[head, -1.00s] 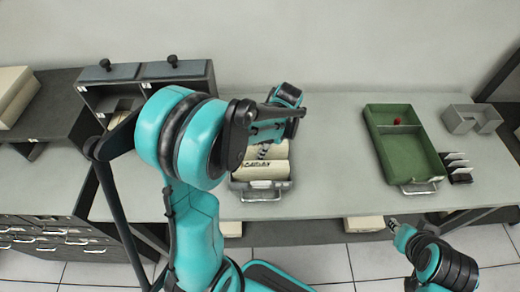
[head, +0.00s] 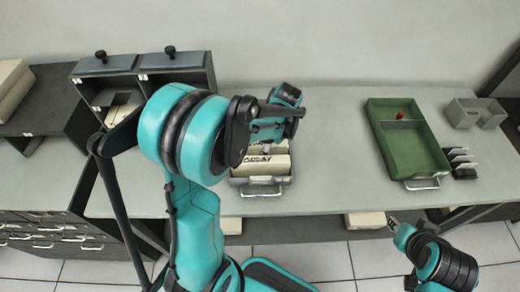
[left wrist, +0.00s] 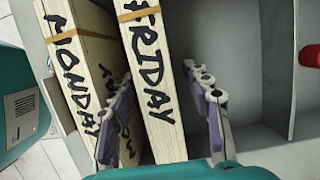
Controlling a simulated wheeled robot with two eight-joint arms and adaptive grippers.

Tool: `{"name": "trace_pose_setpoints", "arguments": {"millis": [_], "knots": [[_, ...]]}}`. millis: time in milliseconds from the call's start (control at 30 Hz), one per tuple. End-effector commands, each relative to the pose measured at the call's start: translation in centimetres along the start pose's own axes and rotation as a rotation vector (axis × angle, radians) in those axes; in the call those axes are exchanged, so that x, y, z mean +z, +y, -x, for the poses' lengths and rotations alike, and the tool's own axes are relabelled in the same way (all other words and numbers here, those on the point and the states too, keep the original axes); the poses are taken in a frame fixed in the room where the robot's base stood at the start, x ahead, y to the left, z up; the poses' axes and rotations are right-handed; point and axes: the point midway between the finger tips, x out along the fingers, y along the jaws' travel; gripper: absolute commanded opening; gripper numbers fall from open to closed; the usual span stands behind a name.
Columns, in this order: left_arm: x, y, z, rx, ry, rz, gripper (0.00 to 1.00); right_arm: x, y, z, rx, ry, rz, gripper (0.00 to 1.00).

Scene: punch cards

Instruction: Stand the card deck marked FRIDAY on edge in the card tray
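The FRIDAY deck (left wrist: 150,75) is a cream block with an orange band, standing with its lettered edge up in the left wrist view. The MONDAY deck (left wrist: 75,75) leans beside it on the left, with another lettered deck partly hidden between them. All are in a grey tray (left wrist: 240,75); in the head view this tray (head: 240,184) lies below my left arm. My left gripper (left wrist: 160,95) is open, with one finger on each side of the FRIDAY deck; a gap shows on the right. My right gripper (head: 394,223) hangs past the table's front edge; its fingers are too small to read.
A green tray (head: 428,165) with a small red item (head: 399,116) stands at the right. A dark cubby unit (head: 140,78) stands at the left. The table between the trays is clear.

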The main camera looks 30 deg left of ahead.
Motion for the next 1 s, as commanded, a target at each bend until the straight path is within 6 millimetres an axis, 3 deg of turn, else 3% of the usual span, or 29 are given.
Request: {"name": "trace_pose_setpoints", "arguments": {"millis": [267,700,1000], "knots": [[0.0,0.0,0.6,0.0,0.0,-0.001,0.49,0.0,0.0,0.0,0.0,0.0,0.0,0.29],[0.0,0.0,9.3,0.0,0.0,-0.001,0.49,0.0,0.0,0.0,0.0,0.0,0.0,0.29],[0.0,0.0,11.9,0.0,0.0,0.0,0.49,0.0,0.0,0.0,0.0,0.0,0.0,0.29]]}}
